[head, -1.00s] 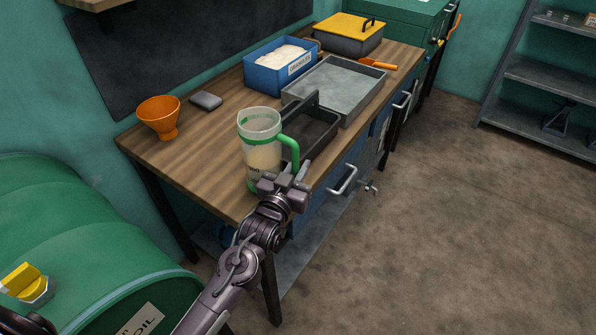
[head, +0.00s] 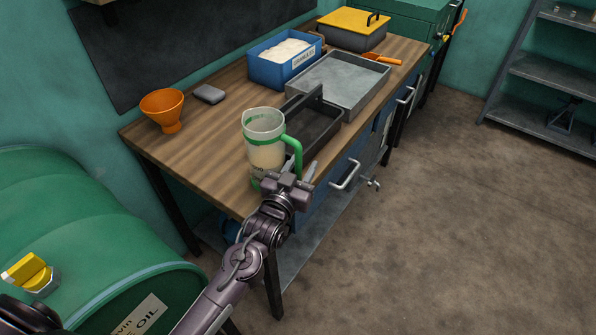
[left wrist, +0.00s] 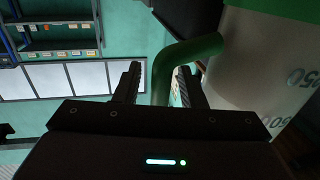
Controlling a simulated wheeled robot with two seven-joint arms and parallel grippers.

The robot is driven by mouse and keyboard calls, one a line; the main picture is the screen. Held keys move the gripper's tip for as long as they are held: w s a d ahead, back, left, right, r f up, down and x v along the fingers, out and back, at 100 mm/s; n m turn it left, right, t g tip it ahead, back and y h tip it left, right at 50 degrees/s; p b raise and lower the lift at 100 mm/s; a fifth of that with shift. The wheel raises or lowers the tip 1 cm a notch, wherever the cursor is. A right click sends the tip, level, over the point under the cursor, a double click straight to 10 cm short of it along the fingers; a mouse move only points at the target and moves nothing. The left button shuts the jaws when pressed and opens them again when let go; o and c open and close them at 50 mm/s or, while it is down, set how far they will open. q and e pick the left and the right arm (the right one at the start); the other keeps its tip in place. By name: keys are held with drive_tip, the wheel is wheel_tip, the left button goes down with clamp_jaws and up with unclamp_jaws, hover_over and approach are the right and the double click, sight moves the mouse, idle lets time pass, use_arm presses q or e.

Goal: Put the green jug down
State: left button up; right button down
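The green jug (head: 265,150) is a clear measuring jug with a green band and green handle, partly filled with something pale. It stands upright on the wooden workbench (head: 205,165) near its front edge; my gripper hides part of its base. My left gripper (head: 293,172) is at the handle side. In the left wrist view, the green handle (left wrist: 163,75) lies between the two spread fingers (left wrist: 160,85), with a visible gap to the left finger. The jug's body (left wrist: 265,60) shows at the right there. My right gripper is not in view.
A dark tray (head: 312,125) sits just behind the jug, with a grey metal tray (head: 375,72) and a blue granule bin (head: 265,70) beyond. Bare bench lies between funnel and jug.

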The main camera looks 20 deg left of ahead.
use_arm(q)
drive_tip(key=shift+s, duration=0.3)
drive_tip(key=s+a+b, duration=0.1)
drive_tip(key=s+b, duration=0.1)
drive_tip(key=s, duration=0.9)
drive_tip(key=shift+s+a, duration=0.2)
drive_tip(key=shift+a, duration=0.2)
